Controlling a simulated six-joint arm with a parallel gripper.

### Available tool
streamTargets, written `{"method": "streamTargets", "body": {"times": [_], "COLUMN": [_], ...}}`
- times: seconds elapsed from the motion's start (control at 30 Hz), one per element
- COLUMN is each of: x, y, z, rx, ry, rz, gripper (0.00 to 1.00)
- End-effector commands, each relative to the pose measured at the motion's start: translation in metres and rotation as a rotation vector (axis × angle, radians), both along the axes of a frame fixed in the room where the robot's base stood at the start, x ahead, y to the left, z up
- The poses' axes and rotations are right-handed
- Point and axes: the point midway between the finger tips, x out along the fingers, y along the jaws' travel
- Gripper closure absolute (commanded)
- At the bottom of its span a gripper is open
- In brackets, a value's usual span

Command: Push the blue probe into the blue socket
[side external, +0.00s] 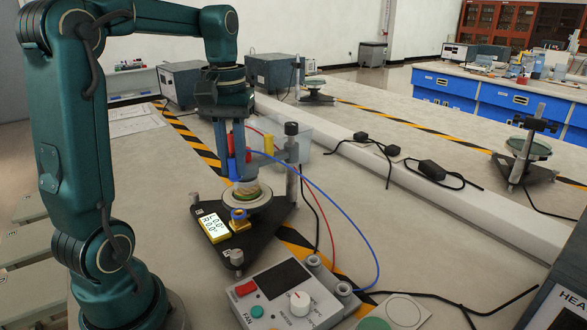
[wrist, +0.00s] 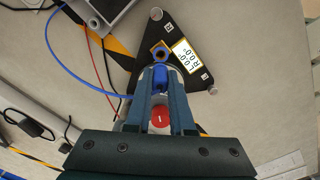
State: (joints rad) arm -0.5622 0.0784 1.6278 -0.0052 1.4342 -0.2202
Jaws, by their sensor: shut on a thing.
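My gripper (wrist: 160,82) is shut on the blue probe (wrist: 160,75), which sits between the fingertips with a blue cable trailing from it. In the side external view, my gripper (side external: 236,165) points down and holds the blue probe above the round disc stage. The probe is partly hidden by the fingers there. The blue socket (side external: 239,215) is a blue ring on a gold block at the front of the black stand. In the wrist view, the socket (wrist: 161,53) shows just beyond the probe's end. The side external view shows the probe higher than the socket and apart from it.
A lit yellow level display (side external: 214,227) stands beside the socket on the black triangular base (side external: 265,240). A red knob-like part (wrist: 160,117) shows between the fingers in the wrist view. A white control box (side external: 290,295) stands in front, with red and blue cables running to it.

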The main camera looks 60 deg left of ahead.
Motion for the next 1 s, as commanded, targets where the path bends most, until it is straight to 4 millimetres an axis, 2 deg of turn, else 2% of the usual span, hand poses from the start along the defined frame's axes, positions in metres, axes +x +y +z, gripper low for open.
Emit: {"method": "streamTargets", "body": {"times": [0.17, 0.5, 1.0], "x": [-0.001, -0.001, 0.000], "y": [0.001, 0.001, 0.001], "z": [-0.008, -0.040, -0.040], "rx": [-0.001, -0.001, 0.001], "ry": [0.001, 0.003, -0.001], "rz": [0.005, 0.003, 0.002], "gripper": [1.00, 1.00, 1.00]}}
